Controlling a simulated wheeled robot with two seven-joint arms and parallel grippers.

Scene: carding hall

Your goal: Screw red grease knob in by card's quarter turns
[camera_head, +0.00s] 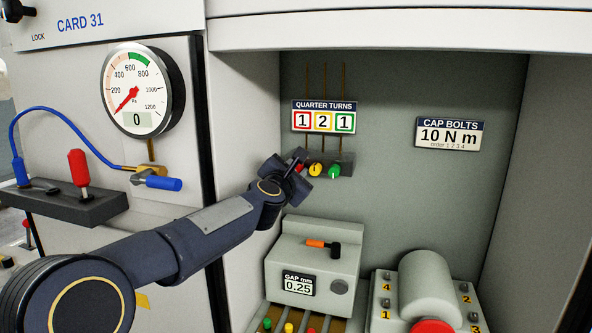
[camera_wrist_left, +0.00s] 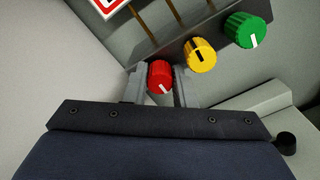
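The red grease knob (camera_wrist_left: 160,76) sits at the left end of a dark block under the card, beside the yellow knob (camera_wrist_left: 201,55) and green knob (camera_wrist_left: 245,30). The red knob's white mark points down and slightly right in the left wrist view. My left gripper (camera_head: 298,170) has one finger on each side of the red knob, with no clear gap, and it looks shut on it. In the head view the gripper mostly hides this knob. The quarter turns card (camera_head: 324,117) reads 1 in red, 2 in yellow, 1 in green. My right gripper is out of view.
A grey gap box (camera_head: 345,255) reading 0.25 stands below the knobs. A grey cylinder (camera_head: 427,285) with numbered bolts is at lower right. A gauge (camera_head: 137,90) reading 0 and a blue hose (camera_head: 60,112) are at left.

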